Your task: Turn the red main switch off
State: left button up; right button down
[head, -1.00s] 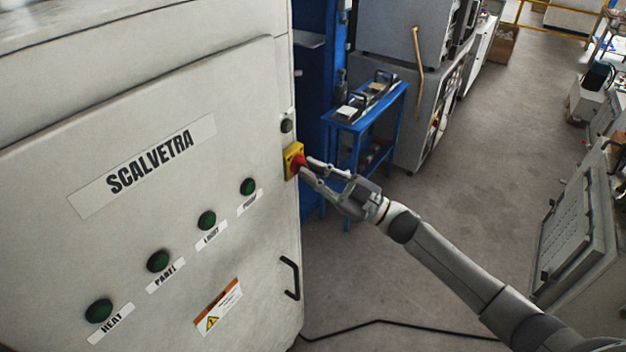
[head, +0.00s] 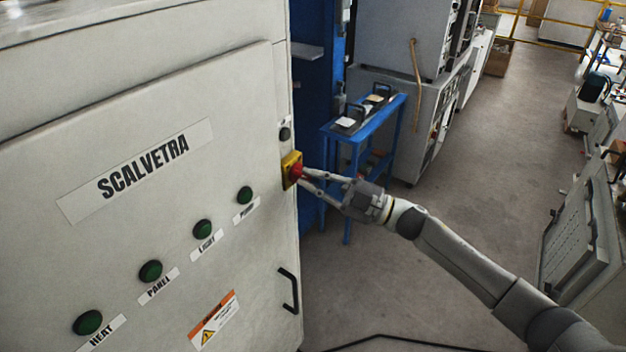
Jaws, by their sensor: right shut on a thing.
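The red main switch (head: 296,172) sits on a yellow plate (head: 287,170) at the right edge of the pale cabinet front, in the head view. My right gripper (head: 304,175) reaches in from the right and is shut on the red knob, one finger above and one below it. The fingers partly cover the knob, so its exact turn angle is hard to tell. My left gripper is not in view.
The cabinet (head: 60,150) carries several green buttons, a SCALVETRA label (head: 143,170) and a black handle (head: 289,290). A blue stand (head: 358,135) is behind my right gripper. A grey machine (head: 580,235) is at the right. Open floor (head: 470,170) lies between.

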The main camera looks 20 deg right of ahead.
jog(key=c, duration=1.5)
grip_release()
jog(key=shift+s+d, duration=0.1)
jog(key=v, duration=1.1)
jog(key=shift+s+d+f, duration=0.2)
jog(key=shift+s+d, duration=0.05)
jog(key=shift+d, duration=0.05)
